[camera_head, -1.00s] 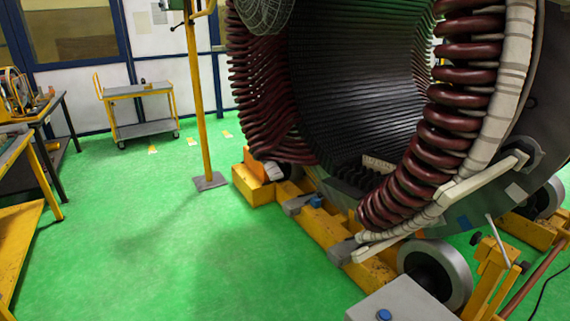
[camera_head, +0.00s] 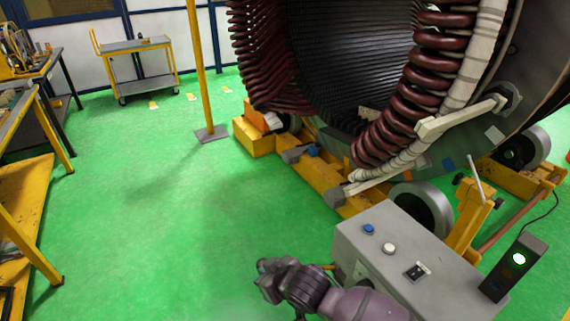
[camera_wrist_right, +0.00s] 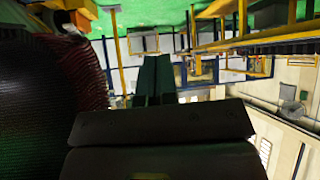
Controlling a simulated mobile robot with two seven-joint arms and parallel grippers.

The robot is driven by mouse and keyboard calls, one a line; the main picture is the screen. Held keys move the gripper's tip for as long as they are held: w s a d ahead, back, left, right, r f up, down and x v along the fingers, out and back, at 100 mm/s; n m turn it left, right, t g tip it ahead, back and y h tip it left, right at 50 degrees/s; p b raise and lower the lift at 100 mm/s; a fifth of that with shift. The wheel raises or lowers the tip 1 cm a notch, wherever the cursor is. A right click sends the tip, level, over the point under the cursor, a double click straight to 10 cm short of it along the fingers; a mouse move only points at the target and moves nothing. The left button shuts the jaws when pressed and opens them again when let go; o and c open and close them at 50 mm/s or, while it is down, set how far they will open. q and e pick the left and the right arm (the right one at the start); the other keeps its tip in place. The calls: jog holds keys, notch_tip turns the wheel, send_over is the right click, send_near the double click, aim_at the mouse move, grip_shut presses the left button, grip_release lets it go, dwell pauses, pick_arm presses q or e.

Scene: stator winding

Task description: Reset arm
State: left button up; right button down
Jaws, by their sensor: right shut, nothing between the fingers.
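My right arm comes in at the bottom of the head view, with its dark hand and gripper (camera_head: 268,278) over the green floor. It is left of the grey control box and apart from it. In the right wrist view, the two dark green fingers of the right gripper (camera_wrist_right: 154,58) lie side by side, shut with nothing between them. That view appears upside down, with the floor at the top. My left gripper is in neither view.
The large stator (camera_head: 350,70) with dark red coils rests on a yellow roller stand (camera_head: 325,180). The grey control box (camera_head: 415,255) has buttons and a lit green lamp. A yellow post (camera_head: 198,70), a trolley (camera_head: 140,46) and workbenches (camera_head: 30,190) stand farther left. The middle floor is clear.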

jog(key=s+d+r+m+t+h, duration=0.2)
jog(key=d+m+t, duration=0.3)
jog(key=d, duration=1.4)
jog(key=s+d+f+m+h, duration=0.1)
jog(key=s+d+f+h, duration=0.1)
jog(key=s+d+f, duration=0.3)
jog(key=s+d+f+m+g+h, duration=0.1)
jog(key=s+d+f+m+h, duration=0.1)
jog(key=s+d+f, duration=0.3)
jog(key=s+d, duration=0.3)
jog(key=s, duration=0.2)
jog(key=shift+s+f+h+b, duration=0.2)
jog(key=shift+s+h+b, duration=0.2)
jog(key=shift+s, duration=0.1)
